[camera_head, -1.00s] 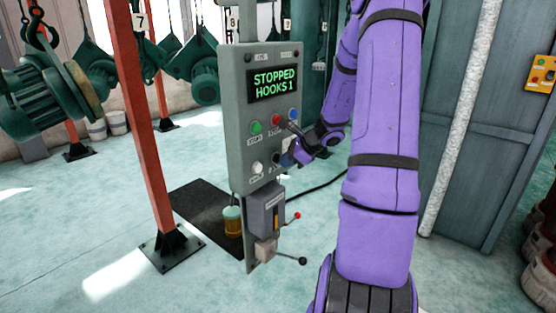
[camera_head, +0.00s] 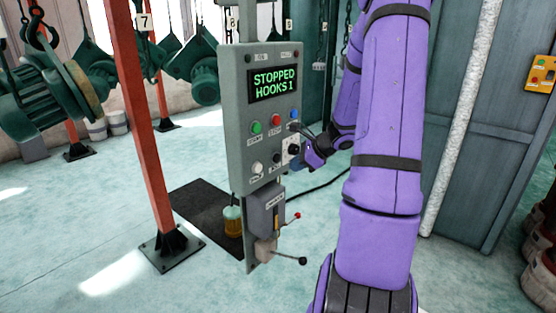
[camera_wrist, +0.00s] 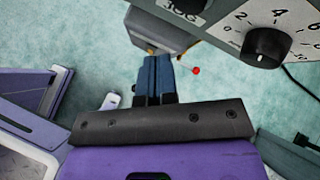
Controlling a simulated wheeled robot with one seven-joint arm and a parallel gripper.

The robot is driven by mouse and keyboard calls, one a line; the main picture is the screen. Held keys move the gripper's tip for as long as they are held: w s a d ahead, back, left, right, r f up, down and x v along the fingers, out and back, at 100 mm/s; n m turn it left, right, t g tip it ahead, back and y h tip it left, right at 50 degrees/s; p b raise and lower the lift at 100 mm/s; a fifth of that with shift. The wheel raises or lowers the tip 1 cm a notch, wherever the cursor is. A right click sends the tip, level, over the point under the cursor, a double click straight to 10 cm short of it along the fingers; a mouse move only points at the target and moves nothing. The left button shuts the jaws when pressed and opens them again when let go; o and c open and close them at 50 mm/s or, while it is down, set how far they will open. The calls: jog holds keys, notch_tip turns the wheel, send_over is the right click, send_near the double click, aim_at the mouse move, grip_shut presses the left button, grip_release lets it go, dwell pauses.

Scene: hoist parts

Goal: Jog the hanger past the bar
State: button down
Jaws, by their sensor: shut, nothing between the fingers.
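The grey control panel (camera_head: 240,130) stands in the middle of the head view. Its display (camera_head: 274,84) reads "STOPPED HOOKS 1". It carries a green button (camera_head: 256,127), a red button (camera_head: 277,120), a blue button (camera_head: 294,114), a white button (camera_head: 257,168), a black button (camera_head: 276,158) and a black dial knob (camera_head: 293,150). My gripper (camera_head: 298,128) is shut and empty at the panel's right side; contact cannot be told. In the wrist view its fingers (camera_wrist: 155,75) are together, below a "JOG" label (camera_wrist: 182,8) and the numbered dial (camera_wrist: 265,45). Green castings (camera_head: 190,65) hang at the left; which hanger is meant is unclear.
A red post (camera_head: 140,130) marked 7 stands left of the panel. A dark mat (camera_head: 205,210) lies behind. Floor at the lower left is clear.

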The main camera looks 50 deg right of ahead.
jog(key=shift+s, duration=1.1)
jog(key=s+a+r+n+g, duration=0.1)
jog(key=a+r+n, duration=0.35)
jog(key=a, duration=0.25)
jog(key=a+r+n+g, duration=0.2)
jog(key=a+r+n, duration=0.25)
jog(key=a, duration=0.35)
jog(key=s+a+r+n+g, duration=0.1)
jog(key=a+r+n, duration=0.35)
jog(key=a, duration=0.25)
jog(key=s+a+r+n+h, duration=0.1)
jog(key=s+a+r+n, duration=0.2)
jog(key=s+n, duration=0.4)
jog(key=s+a+r+n+h, duration=0.2)
jog(key=s+a+r+n, duration=0.2)
jog(key=s+a+n, duration=0.2)
jog(key=shift+s+a+r+n+h, duration=0.3)
jog(key=shift+s+n, duration=0.25)
jog(key=shift+s, duration=0.15)
